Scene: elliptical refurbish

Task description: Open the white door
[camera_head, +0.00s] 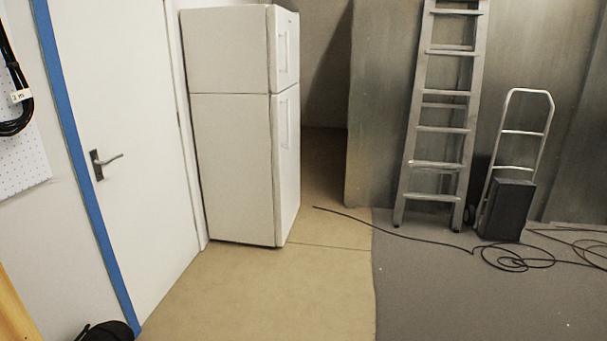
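The white door (120,160) is in the left part of the head view, seen at an angle. It looks closed. A metal lever handle (105,163) sits on a dark plate near the door's left edge, its lever pointing right. Blue tape or trim (84,165) runs down the frame on the handle side. Neither of my grippers can be made out in this view.
A white fridge (240,125) stands just right of the door. A ladder (438,115) and a hand truck (517,165) lean at the grey wall, with black cable (515,262) on the floor. A dark object (107,331) lies bottom left. The tan floor (270,295) is clear.

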